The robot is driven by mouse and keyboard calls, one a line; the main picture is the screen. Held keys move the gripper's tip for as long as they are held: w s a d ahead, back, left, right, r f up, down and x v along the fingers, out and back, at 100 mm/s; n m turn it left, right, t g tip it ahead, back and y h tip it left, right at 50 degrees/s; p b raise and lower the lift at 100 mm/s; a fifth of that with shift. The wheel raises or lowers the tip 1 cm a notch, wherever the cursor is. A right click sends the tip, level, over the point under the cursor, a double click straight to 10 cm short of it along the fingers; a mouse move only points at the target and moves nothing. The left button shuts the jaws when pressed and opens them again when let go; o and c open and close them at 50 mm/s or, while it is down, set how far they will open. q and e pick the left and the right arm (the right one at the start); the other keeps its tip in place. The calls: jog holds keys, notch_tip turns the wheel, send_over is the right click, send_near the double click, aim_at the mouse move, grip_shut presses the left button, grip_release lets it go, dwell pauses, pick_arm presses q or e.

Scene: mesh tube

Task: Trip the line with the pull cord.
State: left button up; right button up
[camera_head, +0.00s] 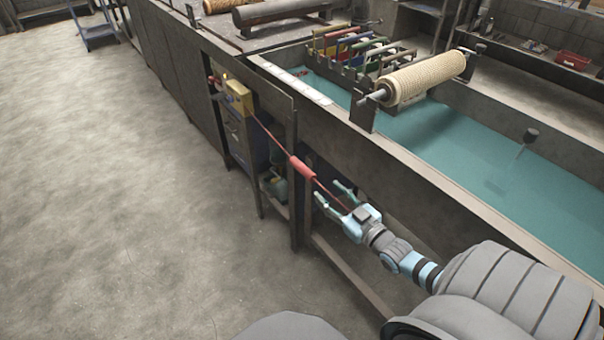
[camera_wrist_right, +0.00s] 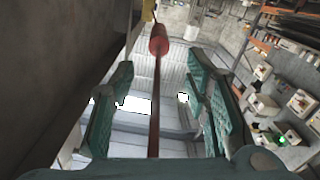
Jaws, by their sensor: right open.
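The pull cord (camera_head: 266,132) is a thin red line along the front side of the long tank, running from a yellow switch box (camera_head: 239,97) toward my right arm. A thicker red sleeve (camera_head: 301,168) sits on the cord. My right gripper (camera_head: 332,193) is open, a short way below and right of the sleeve. In the right wrist view the red sleeve (camera_wrist_right: 158,40) is at top centre, beyond the open fingers (camera_wrist_right: 160,85), and the cord (camera_wrist_right: 154,105) passes between them without being gripped. My left gripper is out of view.
The tank's front rim (camera_head: 400,155) and a frame post (camera_head: 293,150) stand close to the cord. Teal liquid (camera_head: 440,130) fills the tank, with a mesh roll (camera_head: 425,77) across it. The concrete floor (camera_head: 120,190) at left is clear.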

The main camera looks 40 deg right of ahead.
aim_at(305, 167)
jog(key=w+b, duration=0.2)
jog(key=w, duration=0.1)
jog(key=w+b, duration=0.2)
jog(key=w, duration=0.1)
jog(key=w+b, duration=0.2)
jog(key=w, duration=0.2)
jog(key=shift+w+d+f, duration=0.1)
jog(key=shift+d+f, duration=0.1)
jog(key=shift+f, duration=0.2)
jog(key=shift+w+r+p, duration=0.15)
jog(key=shift+w+r, duration=0.1)
jog(key=shift+w, duration=0.25)
jog(key=shift+w+r+p, duration=0.15)
jog(key=shift+w+r, duration=0.05)
jog(key=shift+w, duration=0.3)
jog(key=shift+w+f, duration=0.15)
jog(key=shift+w, duration=0.3)
grip_shut()
